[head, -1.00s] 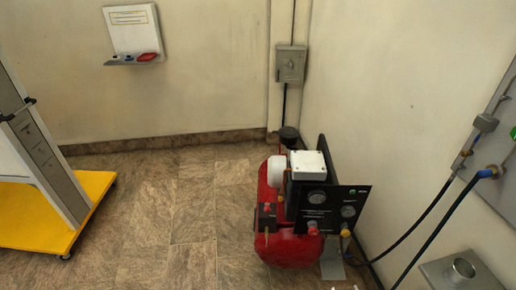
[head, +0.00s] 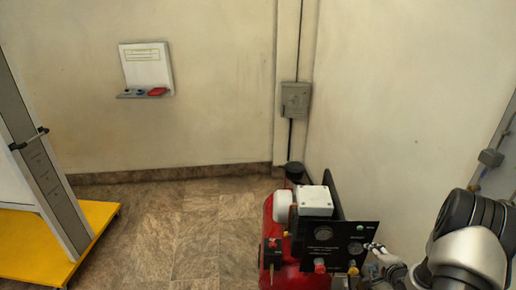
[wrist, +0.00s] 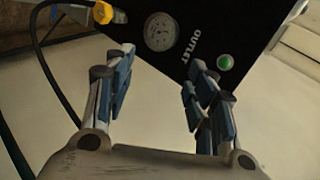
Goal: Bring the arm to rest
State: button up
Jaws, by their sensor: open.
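My arm shows at the lower right of the head view, with my gripper (head: 378,257) at its end, just right of the compressor's black panel. In the wrist view my gripper (wrist: 160,95) is open, its two blue-padded fingers spread apart with nothing between them. Beyond the fingertips is the black panel (wrist: 225,25) with a round gauge, the word OUTLET and a green round light or button. Whether the fingers touch the panel cannot be told, but they appear apart from it.
The red compressor (head: 300,275) stands on the tiled floor by the right wall. A grey box (head: 295,100) is on the wall behind it. A small wall shelf (head: 145,93) holds small items. A yellow wheeled base (head: 30,240) is at left. Floor between is clear.

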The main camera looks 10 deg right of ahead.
jog(key=w+a+r+n+g+h, duration=0.1)
jog(key=a+r+n, duration=0.2)
jog(key=r, duration=0.6)
jog(key=w+a+r+n+g, duration=0.1)
jog(key=a+r+n, duration=0.25)
jog(key=r, duration=0.45)
jog(key=s+a+r+n+g, duration=0.1)
jog(key=s+a+r+n, duration=0.25)
jog(key=a+r, duration=0.6)
jog(key=s+a+r+n+g+y, duration=0.1)
jog(key=s+a+r+n, duration=0.2)
jog(key=s+a, duration=0.7)
jog(key=s+a+r+n+g+y, duration=0.2)
jog(key=s+a+n, duration=0.4)
jog(key=s+a, duration=0.4)
jog(key=s+r, duration=0.1)
jog(key=s, duration=0.3)
jog(key=shift+s+r, duration=0.2)
jog(key=shift+r, duration=0.15)
jog(key=shift+c, duration=0.5)
